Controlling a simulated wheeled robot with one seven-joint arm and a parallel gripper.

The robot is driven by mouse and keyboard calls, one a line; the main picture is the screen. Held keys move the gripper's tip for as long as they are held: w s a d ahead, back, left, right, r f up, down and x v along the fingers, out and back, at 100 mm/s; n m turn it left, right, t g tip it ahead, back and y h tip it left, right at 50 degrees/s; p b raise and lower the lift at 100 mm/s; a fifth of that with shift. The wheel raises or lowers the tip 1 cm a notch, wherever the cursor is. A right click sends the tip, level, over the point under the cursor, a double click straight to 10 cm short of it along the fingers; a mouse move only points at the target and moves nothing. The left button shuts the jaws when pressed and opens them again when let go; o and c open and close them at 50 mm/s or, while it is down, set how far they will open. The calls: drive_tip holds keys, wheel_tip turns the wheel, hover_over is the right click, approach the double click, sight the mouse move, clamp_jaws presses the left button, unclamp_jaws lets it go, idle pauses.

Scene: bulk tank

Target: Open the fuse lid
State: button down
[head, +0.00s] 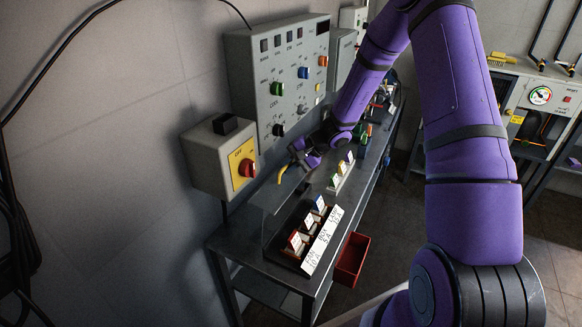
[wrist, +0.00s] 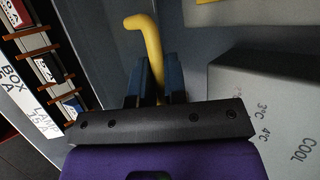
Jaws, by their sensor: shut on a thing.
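A yellow hooked handle (head: 282,173) stands out beside the yellow-faced switch box in the head view. My gripper (head: 303,160) is at this handle. In the wrist view, the handle (wrist: 150,40) runs between the two dark blue fingers of my gripper (wrist: 155,75), which are shut on it. A dark grey panel (head: 262,198) lies below the handle and seems to be the fuse lid; its exact tilt is hard to tell. The fuse box (head: 272,248) has coloured, labelled fuses showing uncovered; they also show at the left of the wrist view.
A grey switch box (head: 208,160) with a red knob hangs on the wall at left. A large control panel (head: 275,75) stands behind. A second row of coloured tags (head: 341,172) is right of my gripper. A red bin (head: 351,259) hangs at the bench's front edge.

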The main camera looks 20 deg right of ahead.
drive_tip(key=c, duration=1.2)
unclamp_jaws()
drive_tip(key=v, duration=1.1)
drive_tip(key=shift+a, duration=0.1)
